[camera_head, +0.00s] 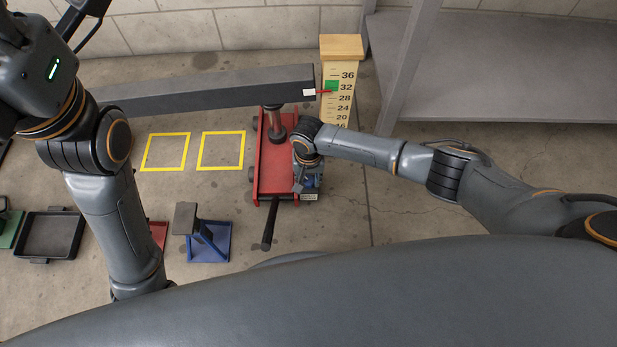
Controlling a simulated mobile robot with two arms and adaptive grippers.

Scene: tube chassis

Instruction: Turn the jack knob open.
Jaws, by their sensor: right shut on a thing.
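The red floor jack (273,165) stands on the concrete floor, its saddle post under a long grey beam (210,92). Its black handle (269,226) sticks out toward me. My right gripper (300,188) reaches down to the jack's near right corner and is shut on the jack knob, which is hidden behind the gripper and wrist. A small blue part (312,181) shows beside it. My left arm is raised at the far left; dark parts of its gripper (88,12) show at the top edge, cut off, so its jaws cannot be judged.
A height gauge (341,85) with a wooden top stands behind the jack; a red pointer at the beam's end is near 32 on a green band. Two yellow floor squares (221,150), a blue stand (208,241) and a black tray (49,235) lie left. A grey shelf (500,70) stands right.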

